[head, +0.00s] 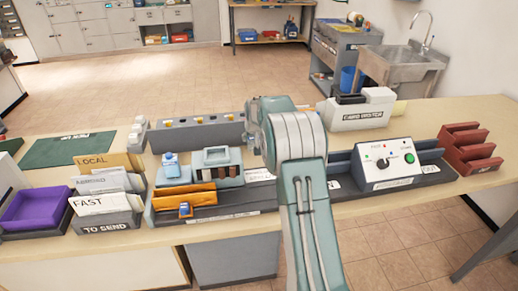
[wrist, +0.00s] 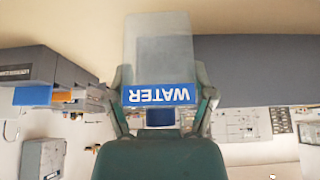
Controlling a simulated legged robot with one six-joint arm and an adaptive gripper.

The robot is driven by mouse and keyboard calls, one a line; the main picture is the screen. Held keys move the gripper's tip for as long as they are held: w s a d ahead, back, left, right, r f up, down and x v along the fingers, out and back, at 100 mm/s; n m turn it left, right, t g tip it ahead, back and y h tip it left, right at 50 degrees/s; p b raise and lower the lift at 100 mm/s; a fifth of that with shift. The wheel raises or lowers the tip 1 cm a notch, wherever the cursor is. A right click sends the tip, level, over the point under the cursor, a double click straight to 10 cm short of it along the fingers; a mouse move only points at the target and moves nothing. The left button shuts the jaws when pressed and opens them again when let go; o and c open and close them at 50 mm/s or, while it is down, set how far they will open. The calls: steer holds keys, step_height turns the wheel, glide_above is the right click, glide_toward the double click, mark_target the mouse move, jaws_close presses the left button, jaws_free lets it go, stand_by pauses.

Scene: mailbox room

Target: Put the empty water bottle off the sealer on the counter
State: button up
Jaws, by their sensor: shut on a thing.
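The water bottle (wrist: 160,50) shows in the wrist view as a pale, translucent body with a blue label reading WATER upside down. My gripper (wrist: 163,92) is shut on it, one finger at each side. In the head view my arm hides the gripper and the bottle. A white-and-grey control box (head: 386,163) with a dial and a green button stands on the counter (head: 480,108), right of my arm; it looks like the sealer, but I cannot read its label. I cannot tell whether the bottle touches anything.
A red-brown rack (head: 468,148) stands at the right end. A white holder (head: 357,114) stands behind the control box.

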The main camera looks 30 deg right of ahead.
steer(key=f, duration=0.3)
steer(key=d+f, duration=0.1)
steer(key=f, duration=0.1)
steer(key=shift+a, duration=0.4)
steer(key=o, duration=0.9)
steer(key=shift+c, duration=0.2)
steer(key=shift+d, duration=0.15)
